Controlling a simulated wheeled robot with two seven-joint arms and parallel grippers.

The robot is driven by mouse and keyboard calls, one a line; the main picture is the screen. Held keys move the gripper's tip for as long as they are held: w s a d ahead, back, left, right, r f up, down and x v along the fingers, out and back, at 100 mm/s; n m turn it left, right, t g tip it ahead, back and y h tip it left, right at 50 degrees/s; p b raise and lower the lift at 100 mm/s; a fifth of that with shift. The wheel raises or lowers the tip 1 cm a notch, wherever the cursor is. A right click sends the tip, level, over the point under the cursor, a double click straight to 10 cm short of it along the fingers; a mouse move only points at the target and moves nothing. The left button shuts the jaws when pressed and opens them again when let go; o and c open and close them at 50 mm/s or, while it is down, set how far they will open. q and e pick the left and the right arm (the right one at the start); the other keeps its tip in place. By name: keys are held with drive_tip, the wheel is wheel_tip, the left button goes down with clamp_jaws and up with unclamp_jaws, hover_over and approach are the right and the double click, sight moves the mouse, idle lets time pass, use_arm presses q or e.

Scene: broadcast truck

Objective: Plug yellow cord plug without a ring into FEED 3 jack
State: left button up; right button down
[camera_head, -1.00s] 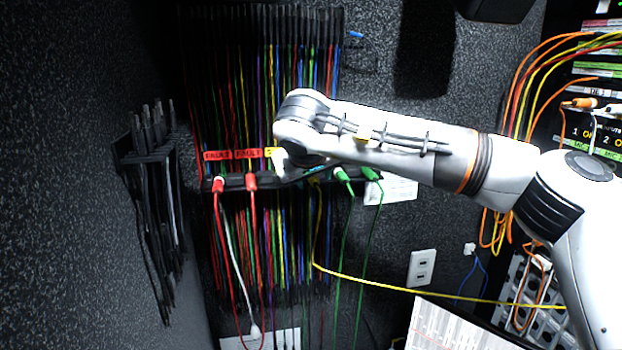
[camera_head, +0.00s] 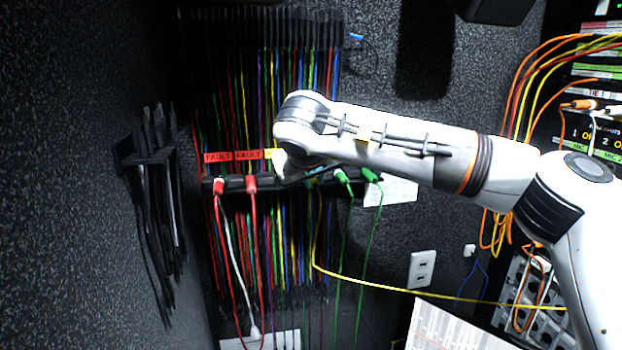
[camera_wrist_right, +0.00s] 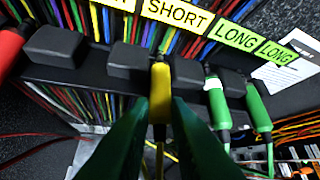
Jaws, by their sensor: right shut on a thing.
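The yellow plug (camera_wrist_right: 161,82) sits upright at the dark holder rail, below a yellow label reading SHORT. I see no white ring on its visible part. My right gripper (camera_wrist_right: 159,108) is shut on this plug, with one dark finger on each side. In the head view my right wrist hides the gripper and the plug. A yellow cord (camera_head: 400,288) hangs below the wrist and runs right across the view. I cannot make out a FEED 3 label or jack in these frames. My left gripper is not in view.
The holder rail (camera_wrist_right: 93,78) has dark blocks beside the yellow plug. A white-ringed green plug (camera_wrist_right: 217,100) and a plain green plug (camera_wrist_right: 258,108) hang to its right. Red plugs (camera_head: 251,184) hang left, under FAULT labels. Racks of cords (camera_head: 270,60) cover the wall behind.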

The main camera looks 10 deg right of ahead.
wheel_tip(320, 180, up, 2)
drive_tip(key=shift+r+p, duration=0.25)
drive_tip(key=shift+p, duration=0.65)
drive_tip(key=shift+s+f, duration=0.1)
drive_tip(key=shift+s+b, duration=0.85)
drive_tip(key=shift+s, duration=0.55)
